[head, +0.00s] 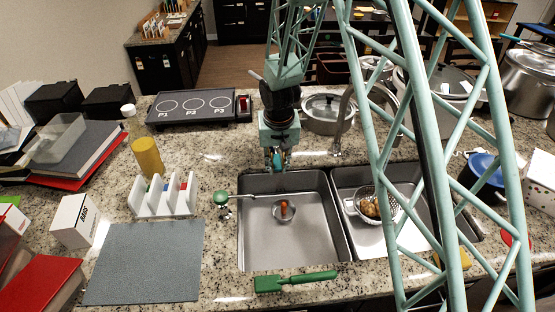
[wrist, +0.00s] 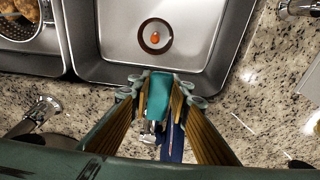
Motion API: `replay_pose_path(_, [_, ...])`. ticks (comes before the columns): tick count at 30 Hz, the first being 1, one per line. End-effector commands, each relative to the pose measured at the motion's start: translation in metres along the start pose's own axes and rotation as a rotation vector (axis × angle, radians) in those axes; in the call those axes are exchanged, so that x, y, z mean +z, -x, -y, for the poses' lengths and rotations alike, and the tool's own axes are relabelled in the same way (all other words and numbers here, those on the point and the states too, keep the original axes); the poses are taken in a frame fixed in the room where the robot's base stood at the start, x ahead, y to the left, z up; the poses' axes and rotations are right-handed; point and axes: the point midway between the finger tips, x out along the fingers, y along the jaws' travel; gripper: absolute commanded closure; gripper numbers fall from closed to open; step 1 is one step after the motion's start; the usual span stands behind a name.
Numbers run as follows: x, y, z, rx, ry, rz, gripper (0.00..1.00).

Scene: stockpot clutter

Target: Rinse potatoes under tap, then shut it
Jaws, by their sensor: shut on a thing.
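My gripper (head: 277,160) hangs over the back edge of the left sink basin (head: 290,246). It is shut on a teal thing (wrist: 158,95), with silver and dark blue parts below it; I cannot tell what it is. Potatoes (head: 370,207) lie in a metal colander (head: 392,208) in the right basin, apart from my gripper. They also show at the top left of the wrist view (wrist: 17,9). A curved metal tap (head: 346,112) stands behind the basins, partly hidden by a teal lattice. I see no running water.
A small orange thing (head: 284,206) sits at the left basin's drain. A green-knobbed fitting (head: 221,198) reaches over that basin's left side. A green-handled tool (head: 295,281) lies at the front edge. A lidded pot (head: 323,113) stands behind. The grey mat (head: 146,264) is bare.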

Motion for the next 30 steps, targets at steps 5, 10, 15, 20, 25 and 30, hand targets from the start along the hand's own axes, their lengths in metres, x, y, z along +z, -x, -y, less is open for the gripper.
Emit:
replay_pose_path(5, [-0.0032, 0.0037, 0.0002, -0.001, 0.000, 0.004, 0.89])
replay_pose_path(10, [-0.0032, 0.0045, 0.0002, -0.001, 0.000, 0.014, 0.89])
replay_pose_path(15, [-0.0035, 0.0057, -0.0001, 0.000, 0.000, 0.029, 0.89])
replay_pose_path(20, [-0.0042, 0.0074, -0.0004, 0.001, 0.000, 0.043, 0.89])
replay_pose_path(25, [-0.0049, 0.0087, -0.0004, 0.001, -0.001, 0.056, 0.89])
replay_pose_path(30, [-0.0047, 0.0101, -0.0007, 0.001, 0.000, 0.072, 0.89])
